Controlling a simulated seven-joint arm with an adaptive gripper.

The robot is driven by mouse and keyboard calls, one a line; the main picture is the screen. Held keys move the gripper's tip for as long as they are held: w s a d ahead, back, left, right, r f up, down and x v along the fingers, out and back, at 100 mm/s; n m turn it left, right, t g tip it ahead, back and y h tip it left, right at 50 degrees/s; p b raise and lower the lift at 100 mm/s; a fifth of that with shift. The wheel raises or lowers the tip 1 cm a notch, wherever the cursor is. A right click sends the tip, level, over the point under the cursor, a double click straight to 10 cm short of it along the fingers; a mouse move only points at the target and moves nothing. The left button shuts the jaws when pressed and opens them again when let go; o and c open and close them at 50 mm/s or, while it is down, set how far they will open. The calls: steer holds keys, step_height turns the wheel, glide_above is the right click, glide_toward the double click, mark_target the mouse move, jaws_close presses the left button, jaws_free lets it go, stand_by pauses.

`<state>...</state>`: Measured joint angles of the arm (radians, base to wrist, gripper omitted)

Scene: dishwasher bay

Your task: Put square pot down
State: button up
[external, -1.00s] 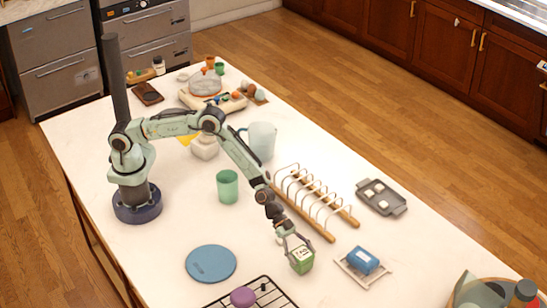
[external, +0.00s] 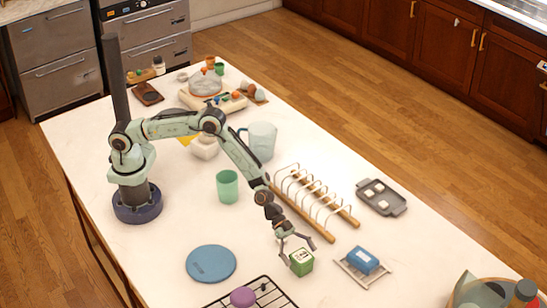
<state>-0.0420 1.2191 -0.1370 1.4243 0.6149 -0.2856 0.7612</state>
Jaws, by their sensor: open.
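The square pot (external: 301,263) is a small green box-shaped pot with a pale label. It sits on the white countertop in the external view, between the blue round board and the blue block on its rack. My gripper (external: 297,249) is open, with its fingers spread around the top of the pot. One finger is on the left of the pot and the other is above its right side. I cannot tell whether a finger still touches it.
A wooden rack with wire loops (external: 315,203) stands behind the pot. A blue block (external: 363,260) on a small rack is to the right. A blue round board (external: 211,263) and a black wire rack (external: 268,293) with a purple item (external: 243,297) are left. A green cup (external: 227,186) stands farther back.

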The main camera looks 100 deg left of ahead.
steer(key=s+a+r+g+y, duration=0.2)
steer(key=s+a+r+g, duration=0.1)
steer(key=s+a+r, duration=0.7)
steer(key=s+a+r+n+g+y, duration=0.2)
steer(key=s+a+r+n, duration=0.1)
steer(key=s, duration=0.8)
steer(key=s+a+r+n+g+y, duration=0.2)
steer(key=s+a+r+n+y, duration=0.1)
steer(key=s, duration=0.8)
steer(key=s+a+r+n+g+y, duration=0.2)
steer(key=s+a+r+n, duration=0.1)
steer(key=s, duration=0.8)
step_height(320, 180, up, 2)
steer(key=shift+n+y, duration=0.3)
steer(key=shift+n, duration=0.3)
